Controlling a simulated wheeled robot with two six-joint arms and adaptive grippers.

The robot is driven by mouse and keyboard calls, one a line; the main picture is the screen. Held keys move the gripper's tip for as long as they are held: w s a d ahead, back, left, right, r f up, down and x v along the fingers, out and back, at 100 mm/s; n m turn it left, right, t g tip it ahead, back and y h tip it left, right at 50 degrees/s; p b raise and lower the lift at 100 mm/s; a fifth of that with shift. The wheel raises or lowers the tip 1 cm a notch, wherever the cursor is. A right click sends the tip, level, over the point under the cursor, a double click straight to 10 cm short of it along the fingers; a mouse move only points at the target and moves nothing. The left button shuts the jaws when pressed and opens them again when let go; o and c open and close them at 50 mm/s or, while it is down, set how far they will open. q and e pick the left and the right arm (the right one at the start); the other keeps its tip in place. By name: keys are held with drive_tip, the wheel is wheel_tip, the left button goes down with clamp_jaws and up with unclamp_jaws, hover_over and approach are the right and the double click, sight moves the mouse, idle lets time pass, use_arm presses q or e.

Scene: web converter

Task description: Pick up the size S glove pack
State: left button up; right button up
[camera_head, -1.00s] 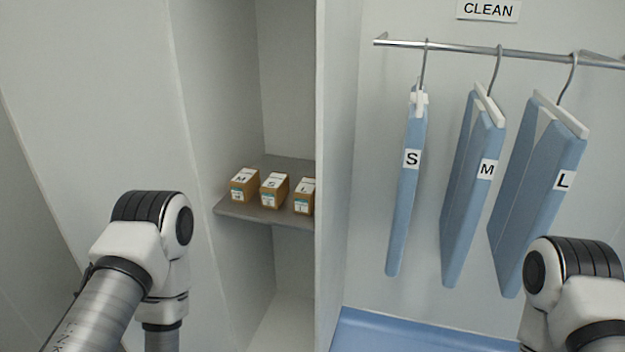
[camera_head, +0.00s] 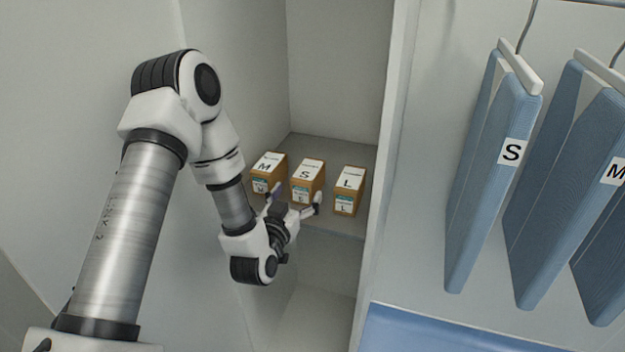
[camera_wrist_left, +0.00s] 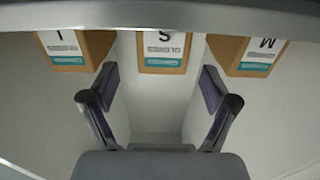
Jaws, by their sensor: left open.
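The size S glove pack (camera_head: 308,173) is a small brown box with a white label. It stands in the middle of a row of three on the shelf in the head view. My left gripper (camera_head: 295,202) is open in front of it, fingers pointing toward it, and the box is not held. In the left wrist view the S pack (camera_wrist_left: 165,51) shows at the top, between and beyond the two open fingers (camera_wrist_left: 160,95). Its far part is cut off by a grey edge there. My right gripper is not in view.
The M pack (camera_head: 268,166) stands left of the S pack and the L pack (camera_head: 349,185) right, with narrow gaps. The grey shelf (camera_head: 345,226) lies between cabinet walls; a white divider (camera_head: 391,150) is at the right. Blue garments (camera_head: 490,190) hang beyond it.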

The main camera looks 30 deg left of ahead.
sight(300, 187)
use_arm(q)
drive_tip(key=p+x, duration=0.1)
drive_tip(key=x, duration=0.4)
drive_tip(key=shift+w+a, duration=0.15)
drive_tip(key=shift+a, duration=0.05)
drive_tip(key=shift+d, duration=0.1)
drive_tip(key=shift+f, duration=0.1)
drive_tip(key=c, duration=1.3)
